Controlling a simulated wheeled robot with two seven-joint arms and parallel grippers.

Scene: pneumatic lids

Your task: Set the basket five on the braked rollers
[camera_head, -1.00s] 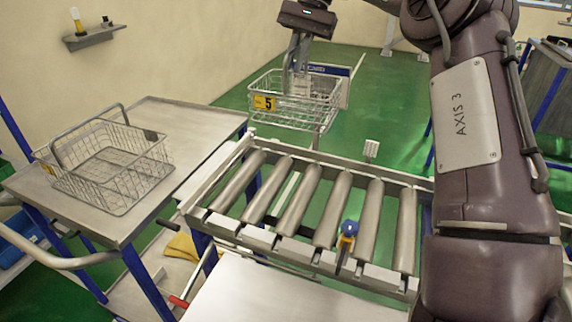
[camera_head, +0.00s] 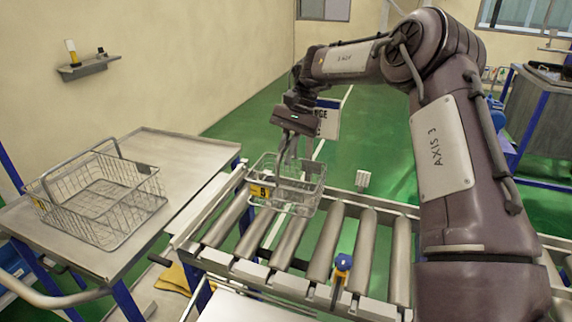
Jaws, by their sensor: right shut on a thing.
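A small wire basket (camera_head: 315,193) with a yellow tag marked 5 (camera_head: 260,191) hangs in my right gripper (camera_head: 289,158). The gripper is shut on the basket's handle, with the basket below it. The basket is over the far left part of the rollers (camera_head: 330,243) and looks roughly level. I cannot tell whether its bottom touches the rollers. A blue and yellow knob (camera_head: 343,264) stands at the front rail of the roller track. My left gripper is out of view.
Another wire basket (camera_head: 100,207) with a raised handle sits on the metal table (camera_head: 170,150) at the left. A small shelf (camera_head: 88,67) is on the wall. The middle and right rollers are bare. A small grey fixture (camera_head: 362,180) stands behind the track.

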